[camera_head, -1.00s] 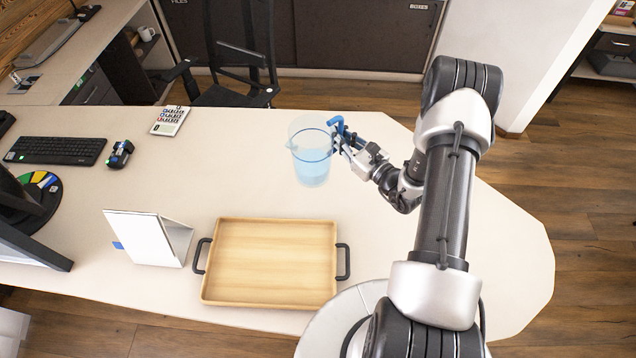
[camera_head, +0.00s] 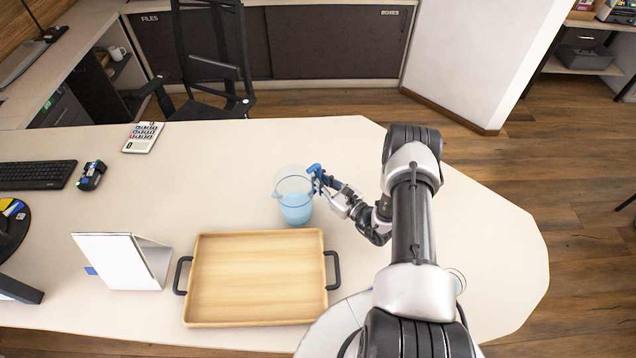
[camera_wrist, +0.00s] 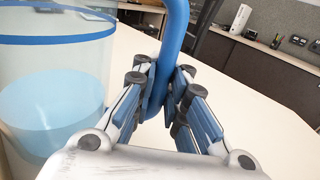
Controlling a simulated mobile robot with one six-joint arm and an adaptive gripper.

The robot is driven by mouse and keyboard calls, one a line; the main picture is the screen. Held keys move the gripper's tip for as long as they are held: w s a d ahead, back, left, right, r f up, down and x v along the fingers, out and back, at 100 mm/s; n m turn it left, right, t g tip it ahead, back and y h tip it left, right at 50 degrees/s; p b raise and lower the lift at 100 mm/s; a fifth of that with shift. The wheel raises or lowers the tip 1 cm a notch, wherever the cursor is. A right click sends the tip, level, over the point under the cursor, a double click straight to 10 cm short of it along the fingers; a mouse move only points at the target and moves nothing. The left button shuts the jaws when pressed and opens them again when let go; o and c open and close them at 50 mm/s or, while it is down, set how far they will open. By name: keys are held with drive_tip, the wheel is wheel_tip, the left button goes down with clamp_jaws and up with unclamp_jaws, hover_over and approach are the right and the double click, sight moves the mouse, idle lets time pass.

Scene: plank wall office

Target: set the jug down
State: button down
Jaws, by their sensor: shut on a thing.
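The jug (camera_head: 295,202) is clear with blue liquid in its lower part and a blue handle. In the head view it appears upright over the desk, just behind the wooden tray (camera_head: 255,322). I cannot tell whether its base touches the desk. My gripper (camera_head: 318,180) is at the jug's right side, shut on the handle. In the wrist view the gripper (camera_wrist: 160,95) has its fingers closed around the blue handle, and the jug (camera_wrist: 55,75) fills the left side.
A white stand-up card (camera_head: 110,260) stands left of the tray. The desk between calculator and jug is clear. An office chair (camera_head: 215,70) stands behind.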

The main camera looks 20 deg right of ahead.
drive_tip(key=shift+f, duration=0.7)
drive_tip(key=c, duration=2.2)
unclamp_jaws()
drive_tip(key=shift+f+b, duration=0.2)
drive_tip(key=shift+b, duration=0.1)
drive_tip(key=o, duration=0.6)
drive_tip(key=shift+r, duration=0.1)
